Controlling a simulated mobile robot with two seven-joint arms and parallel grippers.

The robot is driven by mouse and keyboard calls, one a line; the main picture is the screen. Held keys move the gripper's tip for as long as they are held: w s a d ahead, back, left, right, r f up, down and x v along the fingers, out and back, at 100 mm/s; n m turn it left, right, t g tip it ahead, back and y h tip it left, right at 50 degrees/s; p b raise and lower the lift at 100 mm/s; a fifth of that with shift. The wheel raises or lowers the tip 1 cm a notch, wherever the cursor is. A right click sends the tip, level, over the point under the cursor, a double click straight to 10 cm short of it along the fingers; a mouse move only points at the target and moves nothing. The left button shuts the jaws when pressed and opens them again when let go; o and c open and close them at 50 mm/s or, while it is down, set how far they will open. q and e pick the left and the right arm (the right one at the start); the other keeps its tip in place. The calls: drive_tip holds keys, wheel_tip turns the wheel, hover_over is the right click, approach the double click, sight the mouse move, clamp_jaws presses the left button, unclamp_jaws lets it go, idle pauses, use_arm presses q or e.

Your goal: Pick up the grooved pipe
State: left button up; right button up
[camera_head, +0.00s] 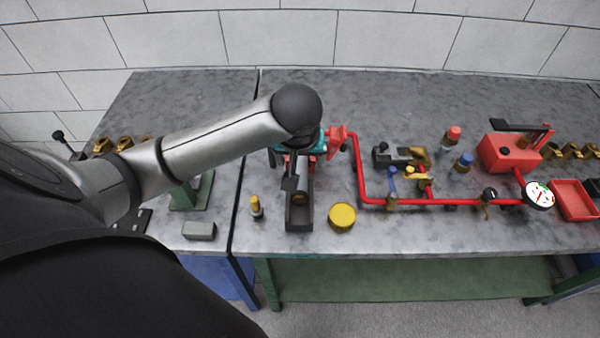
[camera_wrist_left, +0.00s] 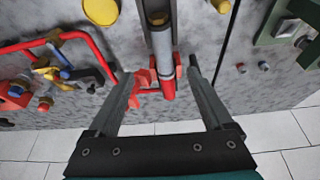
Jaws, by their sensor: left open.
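A red pipe with a grey band, which looks like the grooved pipe (camera_wrist_left: 168,88), shows in the left wrist view. Its upper end meets a grey channel-shaped holder (camera_wrist_left: 161,40); I cannot tell how it is supported. My left gripper (camera_wrist_left: 162,68) is open, with one finger on each side of the pipe and gaps showing. In the head view my left gripper (camera_head: 292,182) is over the back end of the dark holder (camera_head: 299,214), and my arm hides most of the pipe. My right gripper is in neither view.
A red pipe run (camera_head: 400,202) with valves and a gauge (camera_head: 539,194) lies to the right. A yellow round cap (camera_head: 342,217), a small yellow-topped part (camera_head: 256,207) and a grey block (camera_head: 199,230) lie near the front edge. A red fitting (camera_wrist_left: 144,80) is close beside one finger.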

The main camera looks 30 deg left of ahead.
use_arm(q)
drive_tip(key=b, duration=0.2)
hover_over(300, 172)
drive_tip(key=s, duration=0.2)
drive_tip(key=shift+n, duration=0.3)
drive_tip(key=f, duration=0.7)
drive_tip(key=shift+w+d+f, duration=0.1)
drive_tip(key=shift+d, duration=0.25)
drive_tip(key=shift+x, duration=1.05)
drive_tip(key=shift+b+x, duration=0.55)
drive_tip(key=shift+x, duration=1.65)
drive_tip(key=shift+d, duration=0.1)
drive_tip(key=shift+c, duration=0.2)
clamp_jaws()
